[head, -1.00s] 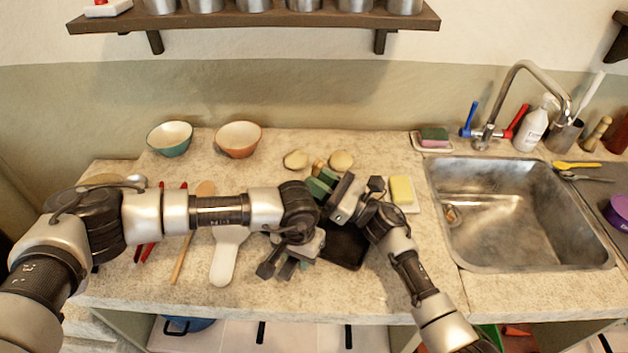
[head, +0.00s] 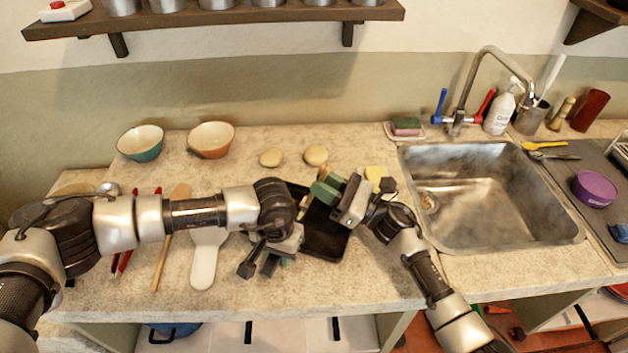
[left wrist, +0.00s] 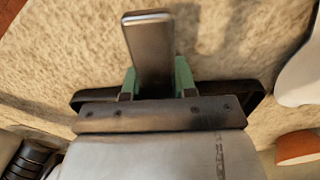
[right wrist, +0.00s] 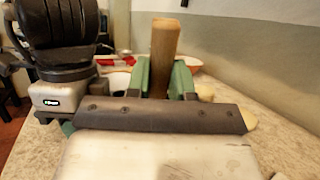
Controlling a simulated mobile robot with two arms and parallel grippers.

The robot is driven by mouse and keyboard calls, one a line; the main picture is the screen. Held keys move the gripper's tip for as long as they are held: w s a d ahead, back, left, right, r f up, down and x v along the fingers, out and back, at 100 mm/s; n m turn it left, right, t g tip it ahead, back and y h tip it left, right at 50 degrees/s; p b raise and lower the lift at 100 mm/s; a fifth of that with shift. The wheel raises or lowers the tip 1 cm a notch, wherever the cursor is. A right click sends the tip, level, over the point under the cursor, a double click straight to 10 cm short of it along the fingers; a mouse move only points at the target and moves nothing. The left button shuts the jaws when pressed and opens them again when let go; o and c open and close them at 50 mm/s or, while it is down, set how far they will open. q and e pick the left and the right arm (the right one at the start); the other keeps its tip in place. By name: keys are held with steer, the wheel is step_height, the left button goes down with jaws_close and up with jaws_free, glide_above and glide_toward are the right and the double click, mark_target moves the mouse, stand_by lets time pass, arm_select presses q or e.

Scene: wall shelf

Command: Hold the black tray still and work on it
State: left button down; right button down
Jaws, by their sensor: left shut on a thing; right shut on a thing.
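The black tray (head: 325,238) lies on the counter between my grippers, partly hidden by them. Its dark rim also shows behind the fingers in the left wrist view (left wrist: 251,97). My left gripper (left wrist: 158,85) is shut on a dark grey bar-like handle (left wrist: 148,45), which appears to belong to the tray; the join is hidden. In the head view my left gripper (head: 272,245) is at the tray's left side. My right gripper (head: 328,188) is over the tray's back right part, shut on a wooden handle (right wrist: 165,55). The lower end of this handle is hidden.
A white paddle-shaped tool (head: 206,262) and a wooden spoon (head: 166,250) lie left of the tray. Two bowls (head: 141,142) (head: 212,139) and two round yellowish pieces (head: 271,157) (head: 316,155) stand behind. A yellow block (head: 376,174) and the sink (head: 480,200) are right.

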steer(key=shift+s+d, duration=0.95)
steer(key=shift+d, duration=2.9)
steer(key=w+a, duration=0.3)
steer(key=a, duration=0.4)
steer(key=w+a, duration=0.3)
steer(key=a, duration=0.4)
steer(key=shift+f, duration=0.35)
step_height(320, 180, up, 6)
steer(key=shift+r, duration=0.1)
step_height(320, 180, up, 3)
steer(key=shift+f, duration=0.1)
